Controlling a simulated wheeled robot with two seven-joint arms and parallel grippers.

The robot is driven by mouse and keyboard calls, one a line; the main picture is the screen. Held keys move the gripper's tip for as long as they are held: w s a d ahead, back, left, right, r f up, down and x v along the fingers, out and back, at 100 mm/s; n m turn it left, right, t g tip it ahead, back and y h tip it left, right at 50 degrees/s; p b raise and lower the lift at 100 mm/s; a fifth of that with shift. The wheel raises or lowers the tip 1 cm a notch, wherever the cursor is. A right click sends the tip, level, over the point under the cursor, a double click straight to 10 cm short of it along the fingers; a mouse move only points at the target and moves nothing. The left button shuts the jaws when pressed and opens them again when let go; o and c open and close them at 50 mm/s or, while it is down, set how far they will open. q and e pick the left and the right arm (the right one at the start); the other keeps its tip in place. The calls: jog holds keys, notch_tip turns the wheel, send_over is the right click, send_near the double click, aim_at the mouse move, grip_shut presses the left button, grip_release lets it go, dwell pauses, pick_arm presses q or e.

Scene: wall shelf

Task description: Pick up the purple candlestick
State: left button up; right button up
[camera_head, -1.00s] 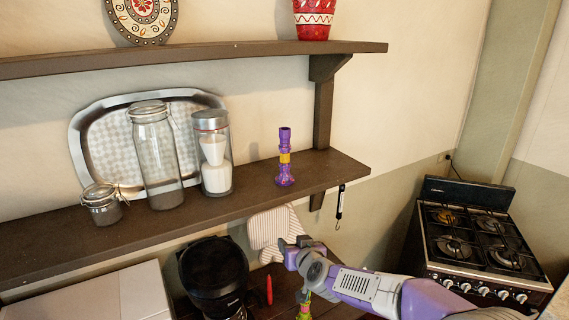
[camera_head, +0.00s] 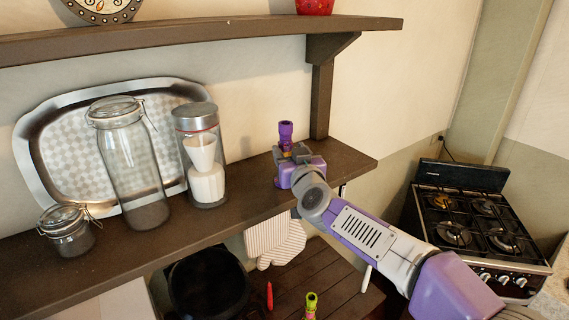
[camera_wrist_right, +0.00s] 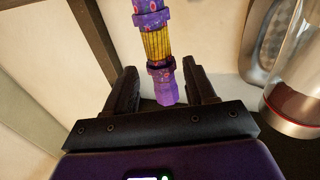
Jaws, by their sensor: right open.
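The purple candlestick (camera_head: 286,132) with a yellow band stands upright on the lower shelf near its right end. Its lower part is hidden behind my right gripper (camera_head: 290,155) in the head view. In the right wrist view the candlestick (camera_wrist_right: 157,45) reaches down between the two dark fingers of my right gripper (camera_wrist_right: 162,88). The fingers are open, one on each side, with visible gaps to the candlestick. My left gripper is in neither view.
A glass jar with a metal lid and white contents (camera_head: 203,160) stands left of the candlestick. A tall clear jar (camera_head: 130,165), a small jar (camera_head: 66,232) and a silver tray (camera_head: 40,150) are further left. An upper shelf (camera_head: 200,36) runs overhead. A stove (camera_head: 460,225) stands at right.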

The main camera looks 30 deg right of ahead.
aim_at(287, 148)
jog(key=x, duration=0.4)
jog(key=shift+w+f+p, duration=0.1)
jog(key=shift+w+p, duration=0.05)
jog(key=shift+p, duration=0.15)
grip_shut()
